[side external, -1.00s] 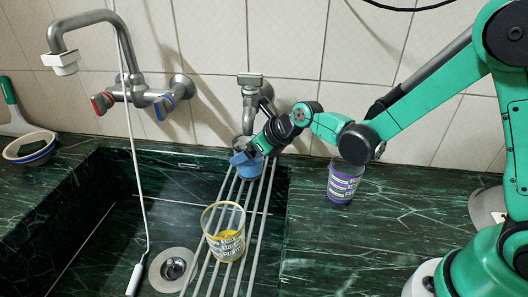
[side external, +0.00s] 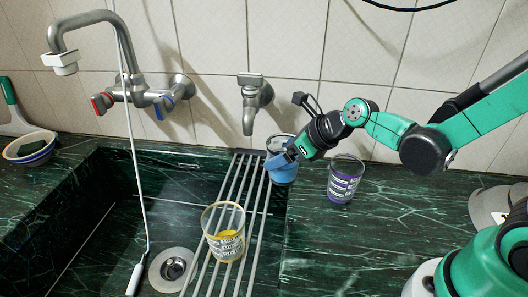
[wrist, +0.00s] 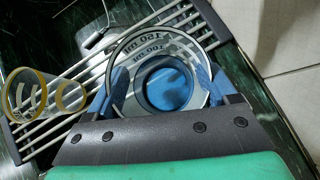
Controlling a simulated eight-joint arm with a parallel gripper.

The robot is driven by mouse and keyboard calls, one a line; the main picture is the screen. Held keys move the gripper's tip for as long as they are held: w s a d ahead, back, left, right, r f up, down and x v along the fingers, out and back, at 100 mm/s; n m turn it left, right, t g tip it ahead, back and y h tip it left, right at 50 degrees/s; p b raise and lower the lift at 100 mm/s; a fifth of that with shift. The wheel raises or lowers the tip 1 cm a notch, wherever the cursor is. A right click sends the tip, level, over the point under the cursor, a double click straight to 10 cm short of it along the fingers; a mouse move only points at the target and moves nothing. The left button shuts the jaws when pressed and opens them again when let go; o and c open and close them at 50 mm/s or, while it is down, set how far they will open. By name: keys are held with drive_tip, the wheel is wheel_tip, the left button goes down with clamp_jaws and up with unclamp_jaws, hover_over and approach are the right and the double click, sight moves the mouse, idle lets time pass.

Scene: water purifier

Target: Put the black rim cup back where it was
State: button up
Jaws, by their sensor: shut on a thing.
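The black rim cup (side external: 285,175) is clear, with blue contents. In the side view it is upright at the right edge of the rack, near the counter; I cannot tell its exact height. My gripper (side external: 280,157) is shut on it, with a blue finger across its side. In the wrist view the cup (wrist: 168,88) sits between the two blue fingers of my gripper (wrist: 160,95), its dark round rim and "150 ml" marking showing.
A yellow-rimmed cup (side external: 226,243) stands on the metal rack (side external: 207,262) over the sink. A purple cup (side external: 343,182) stands on the green counter (side external: 400,215), right of my gripper. The wall tap (side external: 249,105) is behind left. Open counter lies in front of the purple cup.

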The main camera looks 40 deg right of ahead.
drive_tip(key=shift+r, duration=5.15)
drive_tip(key=s+a+r+n+g+y, duration=0.2)
drive_tip(key=s+a+n+g, duration=0.15)
drive_tip(key=a, duration=0.45)
drive_tip(key=s+a+r+n+g+y, duration=0.2)
drive_tip(key=s+a+n, duration=0.3)
drive_tip(key=a, duration=0.3)
drive_tip(key=s+a+r+n+g+y, duration=0.1)
drive_tip(key=s+a+r+n+g, duration=0.15)
drive_tip(key=s+a+n, duration=0.35)
drive_tip(key=shift+m, duration=0.55)
drive_tip(key=f, duration=0.6)
drive_tip(key=w+a+f, duration=0.1)
drive_tip(key=f, duration=1.3)
drive_tip(key=shift+w+a+f, duration=0.15)
drive_tip(key=shift+w+a, duration=0.1)
drive_tip(key=shift+w, duration=0.15)
drive_tip(key=shift+f, duration=0.15)
drive_tip(key=o, duration=1.4)
drive_tip(key=shift+c, duration=0.2)
